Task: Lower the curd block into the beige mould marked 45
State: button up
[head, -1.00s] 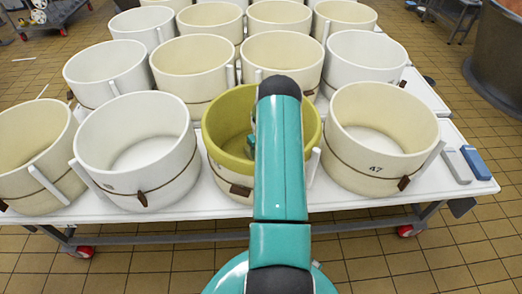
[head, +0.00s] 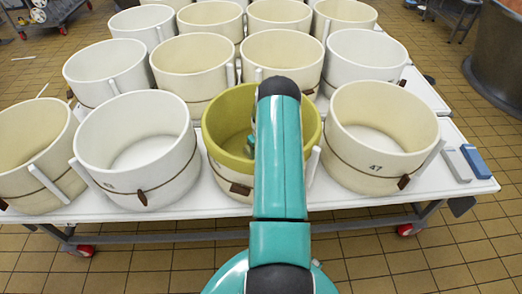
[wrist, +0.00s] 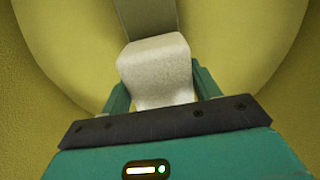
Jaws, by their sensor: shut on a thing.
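The curd block (wrist: 156,72) is pale and whitish, held between the two teal fingers of my gripper (wrist: 160,90) in the wrist view. My gripper is shut on it. Around them in the wrist view is the yellowish wall of a mould (wrist: 35,65). In the head view my arm reaches over an olive-yellow mould (head: 223,112) with a beige lower side, in the front row. My arm covers part of that mould and most of my gripper. I cannot read a number on it. Whether the block touches the floor cannot be told.
A beige mould marked 47 (head: 376,140) stands close on the right, a white mould (head: 150,175) close on the left. Several more moulds fill the white table (head: 468,190). Grey and blue blocks (head: 473,163) lie at its right edge. A grey strip (wrist: 147,18) shows beyond the curd.

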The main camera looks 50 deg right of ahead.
jog(key=shift+f, duration=0.4)
dwell(0.5)
jog(key=o, duration=1.3)
notch_tip(320, 180, up, 14)
jog(key=shift+f, duration=0.1)
